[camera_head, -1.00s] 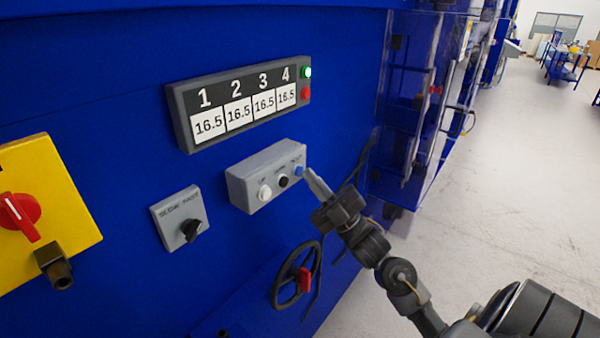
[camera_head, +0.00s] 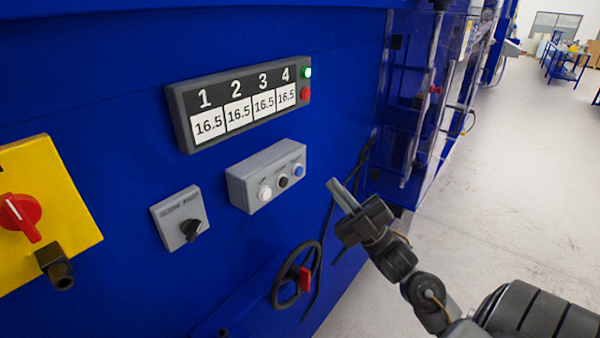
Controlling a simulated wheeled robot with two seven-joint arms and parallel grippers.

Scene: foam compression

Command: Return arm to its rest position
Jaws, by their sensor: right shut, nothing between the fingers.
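My right gripper (camera_head: 336,186) is shut and empty. It is in the air to the right of the grey button box (camera_head: 240,182), apart from it. The box carries a white button (camera_head: 265,192), a black button (camera_head: 283,182) and a blue button (camera_head: 298,170), all uncovered. My right arm comes in from the lower right. My left gripper is not in view.
On the blue machine wall (camera_head: 90,80) are a display (camera_head: 236,103) reading 16.5 in each field, a green lamp (camera_head: 307,72), a selector box (camera_head: 180,217), a handwheel (camera_head: 297,275) and a yellow panel with a red switch (camera_head: 20,215). Open floor (camera_head: 500,190) lies at the right.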

